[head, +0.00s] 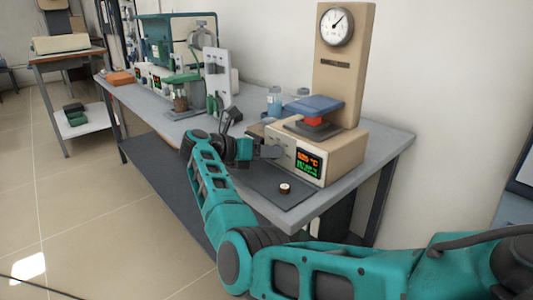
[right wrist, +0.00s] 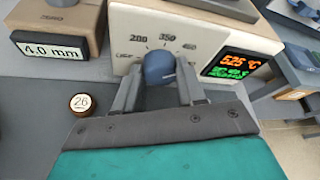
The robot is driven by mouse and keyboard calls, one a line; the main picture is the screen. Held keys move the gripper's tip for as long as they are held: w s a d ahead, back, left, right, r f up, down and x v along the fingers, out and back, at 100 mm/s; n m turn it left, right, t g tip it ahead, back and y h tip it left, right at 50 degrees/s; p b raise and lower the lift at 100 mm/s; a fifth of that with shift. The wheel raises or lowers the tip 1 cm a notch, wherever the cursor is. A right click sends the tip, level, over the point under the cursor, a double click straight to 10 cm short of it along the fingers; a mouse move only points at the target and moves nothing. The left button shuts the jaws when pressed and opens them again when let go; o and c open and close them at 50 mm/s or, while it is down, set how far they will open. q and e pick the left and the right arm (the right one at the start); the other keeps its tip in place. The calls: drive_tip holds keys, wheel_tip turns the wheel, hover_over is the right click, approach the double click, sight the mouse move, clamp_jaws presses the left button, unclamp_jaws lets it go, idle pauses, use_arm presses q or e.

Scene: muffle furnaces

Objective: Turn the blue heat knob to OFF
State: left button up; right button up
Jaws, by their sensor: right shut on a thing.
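The blue heat knob (right wrist: 159,67) sits on the cream front panel of a beige furnace unit (right wrist: 205,35) in the right wrist view. Dial marks including 200 and 350 show above it. My right gripper (right wrist: 158,88) is shut on the knob, one finger on each side. I cannot tell which mark the knob points to. A lit display (right wrist: 234,64) to the right of the knob reads 525 °C in orange, with green text below. In the head view my right gripper (head: 268,151) is at the unit's front, left of the display (head: 308,162), and the knob is hidden. My left gripper is not in view.
A small round disc (head: 285,188) lies on the dark mat before the unit. A gauge column (head: 343,70) rises behind. Other equipment stands farther left on the bench.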

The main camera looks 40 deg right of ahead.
drive_tip(key=o, duration=1.1)
drive_tip(key=shift+c, duration=0.2)
drive_tip(key=v, duration=1.3)
drive_tip(key=shift+p, duration=0.45)
